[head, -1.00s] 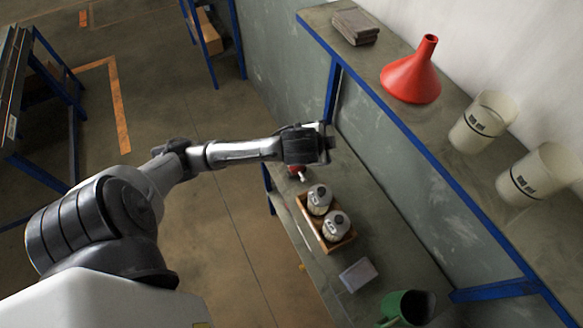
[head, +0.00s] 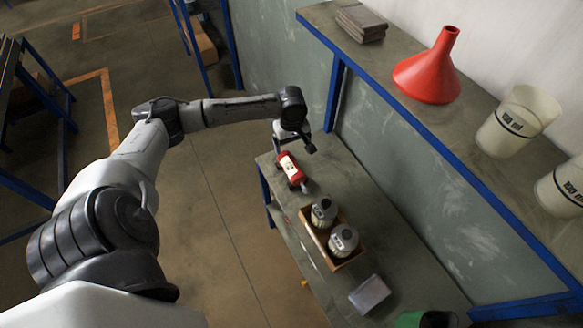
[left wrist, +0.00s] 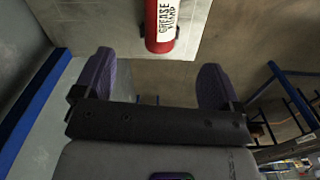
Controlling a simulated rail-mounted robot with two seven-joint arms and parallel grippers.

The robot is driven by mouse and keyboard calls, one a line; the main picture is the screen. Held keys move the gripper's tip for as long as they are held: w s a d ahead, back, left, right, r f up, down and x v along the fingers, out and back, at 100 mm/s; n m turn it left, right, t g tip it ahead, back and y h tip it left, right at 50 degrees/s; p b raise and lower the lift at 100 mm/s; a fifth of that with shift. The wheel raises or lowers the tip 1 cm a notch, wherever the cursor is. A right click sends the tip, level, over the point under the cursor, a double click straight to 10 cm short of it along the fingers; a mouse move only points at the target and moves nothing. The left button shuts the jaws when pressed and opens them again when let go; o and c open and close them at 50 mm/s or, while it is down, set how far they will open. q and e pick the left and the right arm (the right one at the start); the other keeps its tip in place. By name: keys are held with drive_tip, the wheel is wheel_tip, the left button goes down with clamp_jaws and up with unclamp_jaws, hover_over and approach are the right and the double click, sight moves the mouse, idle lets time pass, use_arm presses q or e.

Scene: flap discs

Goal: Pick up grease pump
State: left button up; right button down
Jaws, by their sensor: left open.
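The grease pump (head: 291,168) is a red cylinder with a white label. It lies on the lower bench (head: 345,187) near its far end. It also shows in the left wrist view (left wrist: 160,30), where the words on its label are readable. My left gripper (head: 294,144) is open and empty, just above and beyond the pump in the head view. In the left wrist view the pump lies ahead of the two spread fingers (left wrist: 154,72), roughly between their lines and apart from them. My right gripper is not in view.
A wooden tray (head: 308,231) with two metal canisters (head: 343,240) stands near the pump. A grey box (head: 369,294) and a green container (head: 408,319) are farther along. The upper shelf (head: 400,115) holds a red funnel (head: 430,70), beakers (head: 515,122) and grey pads (head: 361,24).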

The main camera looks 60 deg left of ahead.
sight(291, 164)
use_arm(q)
drive_tip(key=shift+n, duration=0.8)
wheel_tip(291, 164, down, 9)
drive_tip(key=shift+r+b, duration=0.15)
drive_tip(key=shift+b, duration=0.95)
wheel_tip(291, 164, down, 4)
drive_tip(key=shift+s+f+b, duration=0.1)
drive_tip(key=shift+b, duration=0.7)
drive_tip(key=shift+f, duration=0.5)
drive_tip(key=shift+r, duration=0.1)
drive_tip(key=c, duration=1.6)
